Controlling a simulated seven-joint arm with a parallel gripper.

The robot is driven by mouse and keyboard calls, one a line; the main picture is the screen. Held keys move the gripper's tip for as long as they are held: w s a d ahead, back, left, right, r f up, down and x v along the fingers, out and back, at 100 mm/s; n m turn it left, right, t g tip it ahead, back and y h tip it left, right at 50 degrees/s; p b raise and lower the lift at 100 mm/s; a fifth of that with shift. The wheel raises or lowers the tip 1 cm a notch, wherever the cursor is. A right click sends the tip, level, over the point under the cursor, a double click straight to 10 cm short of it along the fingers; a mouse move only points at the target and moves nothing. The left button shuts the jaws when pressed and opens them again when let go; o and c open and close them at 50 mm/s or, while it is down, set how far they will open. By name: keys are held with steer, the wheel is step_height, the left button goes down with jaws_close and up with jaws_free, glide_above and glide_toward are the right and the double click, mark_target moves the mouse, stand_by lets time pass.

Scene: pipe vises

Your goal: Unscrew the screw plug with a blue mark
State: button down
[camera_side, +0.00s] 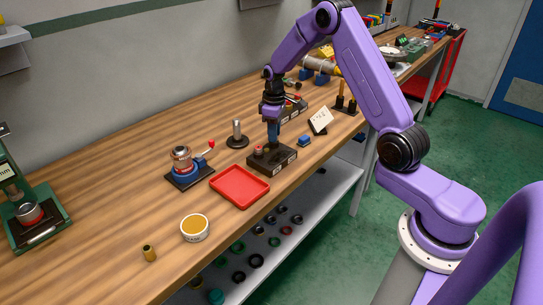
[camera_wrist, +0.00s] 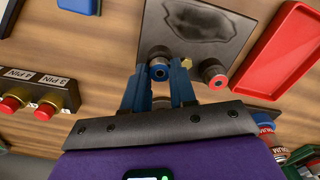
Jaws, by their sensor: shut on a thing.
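In the side view my gripper (camera_side: 272,142) hides the plug. A second plug with a red mark (camera_wrist: 215,76) stands beside it on the block and also shows in the side view (camera_side: 258,152). I cannot tell how deep the blue-marked plug sits.
A red tray (camera_side: 240,187) lies left of the block. A blue part (camera_side: 304,140) and a white card (camera_side: 321,119) are to its right. A post on a round base (camera_side: 237,138) stands behind. A labelled block with red buttons (camera_wrist: 45,107) is near my gripper.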

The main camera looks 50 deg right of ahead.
steer(key=n, duration=0.4)
steer(key=shift+n, duration=0.3)
steer(key=n, duration=0.4)
steer(key=shift+n, duration=0.5)
steer(key=n, duration=0.3)
steer(key=shift+n, duration=0.3)
steer(key=n, duration=0.3)
steer(key=c, duration=1.8)
jaws_free()
steer(key=shift+n, duration=0.3)
jaws_close()
steer(key=shift+r, duration=0.1)
